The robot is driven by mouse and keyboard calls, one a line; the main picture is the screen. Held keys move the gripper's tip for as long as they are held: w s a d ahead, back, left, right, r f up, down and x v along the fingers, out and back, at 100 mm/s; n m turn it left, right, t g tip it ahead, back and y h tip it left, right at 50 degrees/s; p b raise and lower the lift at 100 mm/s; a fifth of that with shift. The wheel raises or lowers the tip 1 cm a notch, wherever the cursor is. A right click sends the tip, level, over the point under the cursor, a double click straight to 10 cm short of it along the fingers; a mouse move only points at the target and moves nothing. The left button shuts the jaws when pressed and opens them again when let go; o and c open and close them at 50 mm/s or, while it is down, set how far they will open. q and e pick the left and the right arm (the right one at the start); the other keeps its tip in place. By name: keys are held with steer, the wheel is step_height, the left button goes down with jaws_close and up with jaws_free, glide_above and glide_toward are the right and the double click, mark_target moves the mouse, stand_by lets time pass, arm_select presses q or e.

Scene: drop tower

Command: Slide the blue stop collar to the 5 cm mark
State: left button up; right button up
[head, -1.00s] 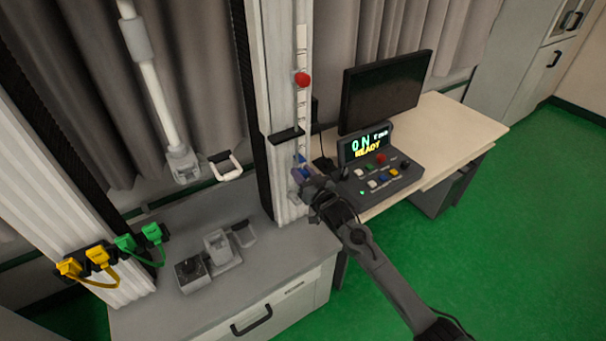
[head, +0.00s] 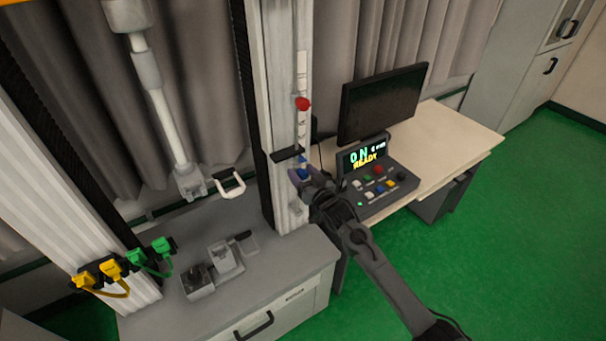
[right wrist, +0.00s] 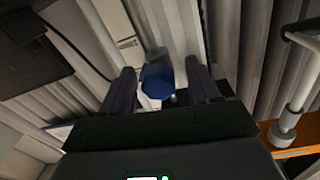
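The blue stop collar (head: 304,174) sits low on the scale strip of the right-hand white column, below a black bracket. My right gripper (head: 308,181) is at it, and partly hides it in the head view. In the right wrist view, the collar's round blue knob (right wrist: 158,80) lies between my right gripper's two dark fingers (right wrist: 162,88). A gap shows on the knob's right side, so the gripper looks open around it. The scale strip (head: 302,65) is pale; its marks are too small to read. My left gripper is not in view.
A red knob (head: 302,104) sits higher on the strip. The black bracket (head: 288,154) juts out close above the collar. A control console (head: 375,187) reading READY and a monitor (head: 383,103) stand on the desk at right. A white handle (head: 231,187) hangs left of the column.

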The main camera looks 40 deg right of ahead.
steer(key=shift+s+a, duration=0.1)
steer(key=shift+s, duration=0.55)
steer(key=s+a, duration=0.1)
steer(key=s, duration=0.8)
steer(key=shift+s+a, duration=0.2)
steer(key=shift+a, duration=0.05)
